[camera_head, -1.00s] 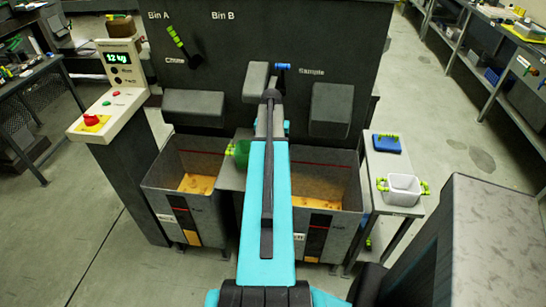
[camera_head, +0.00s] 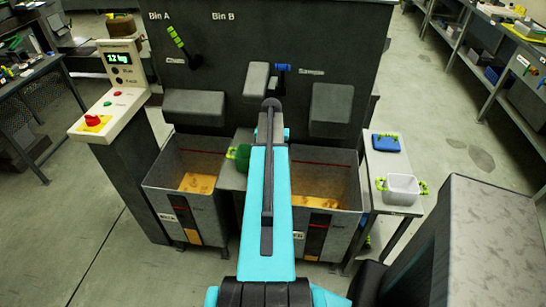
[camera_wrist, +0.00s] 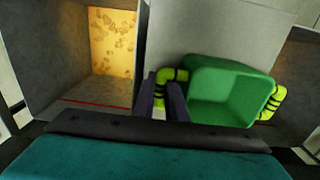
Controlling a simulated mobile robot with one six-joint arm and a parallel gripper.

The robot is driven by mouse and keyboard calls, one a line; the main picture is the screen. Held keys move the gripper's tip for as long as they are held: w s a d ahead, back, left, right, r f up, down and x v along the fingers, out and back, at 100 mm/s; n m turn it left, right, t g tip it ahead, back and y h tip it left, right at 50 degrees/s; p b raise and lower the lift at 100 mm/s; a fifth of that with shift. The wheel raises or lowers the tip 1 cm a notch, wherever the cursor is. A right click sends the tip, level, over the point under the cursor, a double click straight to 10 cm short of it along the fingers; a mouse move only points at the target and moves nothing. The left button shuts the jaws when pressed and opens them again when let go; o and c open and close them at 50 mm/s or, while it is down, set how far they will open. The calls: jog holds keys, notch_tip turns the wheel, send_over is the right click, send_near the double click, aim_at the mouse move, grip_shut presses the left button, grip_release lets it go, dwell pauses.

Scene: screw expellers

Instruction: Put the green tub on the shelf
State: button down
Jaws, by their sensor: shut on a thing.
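The green tub (camera_wrist: 232,92) with yellow-green, black-banded handles fills the right middle of the wrist view. My gripper (camera_wrist: 166,92) is shut on its left handle. In the head view only the left part of the tub (camera_head: 242,157) and one handle show beside my arm, which hides the gripper there. The tub is in front of or over a grey ledge (camera_head: 232,180) between the two bins, perhaps the shelf. In the wrist view, a plain grey surface (camera_wrist: 215,35) lies behind the tub. I cannot tell whether the tub touches it.
A left bin (camera_head: 165,200) and a right bin (camera_head: 345,222) hold yellow material. A side table at the right carries a blue-lidded box (camera_head: 386,143) and a white tub (camera_head: 402,189) with green handles. A control post (camera_head: 112,120) stands at the left. A grey block (camera_head: 490,240) is near right.

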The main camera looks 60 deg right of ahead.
jog(key=c, duration=1.8)
grip_release()
jog(key=shift+r, duration=0.15)
notch_tip(320, 180, up, 12)
jog(key=b, duration=0.2)
jog(key=shift+b, duration=0.4)
